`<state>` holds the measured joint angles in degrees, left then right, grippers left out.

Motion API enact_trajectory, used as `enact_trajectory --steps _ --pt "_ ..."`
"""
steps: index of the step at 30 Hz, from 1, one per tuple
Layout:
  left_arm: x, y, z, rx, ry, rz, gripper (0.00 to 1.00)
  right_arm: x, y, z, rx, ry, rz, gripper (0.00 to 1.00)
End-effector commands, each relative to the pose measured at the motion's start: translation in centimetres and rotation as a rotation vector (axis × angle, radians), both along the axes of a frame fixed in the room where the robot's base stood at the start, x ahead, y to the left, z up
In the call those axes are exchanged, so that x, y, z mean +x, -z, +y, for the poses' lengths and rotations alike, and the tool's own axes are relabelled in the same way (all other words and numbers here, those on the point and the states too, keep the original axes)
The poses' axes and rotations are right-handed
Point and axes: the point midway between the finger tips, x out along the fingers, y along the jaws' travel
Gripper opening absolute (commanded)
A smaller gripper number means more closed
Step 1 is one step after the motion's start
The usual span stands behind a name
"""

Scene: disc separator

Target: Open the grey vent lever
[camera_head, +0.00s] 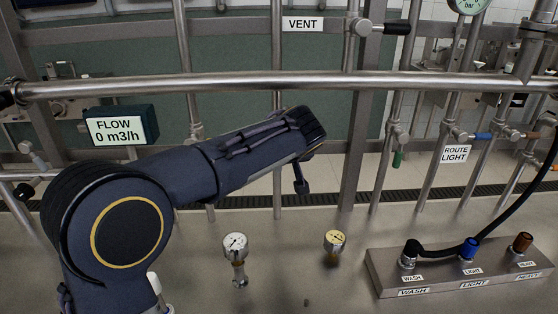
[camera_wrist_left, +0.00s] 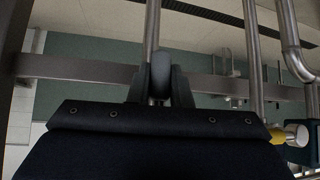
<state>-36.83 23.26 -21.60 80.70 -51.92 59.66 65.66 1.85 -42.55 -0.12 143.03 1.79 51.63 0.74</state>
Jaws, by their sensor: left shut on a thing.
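The VENT label (camera_head: 302,24) is on the upper frame in the head view. To its right is a pipe valve (camera_head: 361,27) with a dark-tipped lever (camera_head: 397,29) pointing right. My left arm comes in from the left, and its end stands below the label, in front of the pipes. In the left wrist view my left gripper (camera_wrist_left: 160,92) is shut on a dark grey rounded handle (camera_wrist_left: 160,72), in front of a vertical pipe. I cannot tell for sure whether this handle is the vent lever. In the head view my arm hides most of the grip. My right gripper is out of view.
A long horizontal rail (camera_head: 230,86) crosses above my left arm. A FLOW display (camera_head: 121,127) hangs at left. A connector block (camera_head: 460,268) with a black hose is at lower right.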

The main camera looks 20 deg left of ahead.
Motion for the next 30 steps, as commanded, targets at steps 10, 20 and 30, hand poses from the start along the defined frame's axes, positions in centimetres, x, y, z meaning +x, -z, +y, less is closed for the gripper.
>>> enact_trajectory --steps 10,20,30 --pt "-0.1 0.1 0.1 0.005 -0.001 0.004 0.27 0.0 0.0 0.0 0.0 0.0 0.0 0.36" --pt "0.0 0.0 0.0 0.002 0.0 0.002 0.4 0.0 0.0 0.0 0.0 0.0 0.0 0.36" --pt "-2.3 -2.8 -1.7 0.0 0.003 -0.002 0.4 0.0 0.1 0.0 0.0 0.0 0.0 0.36"
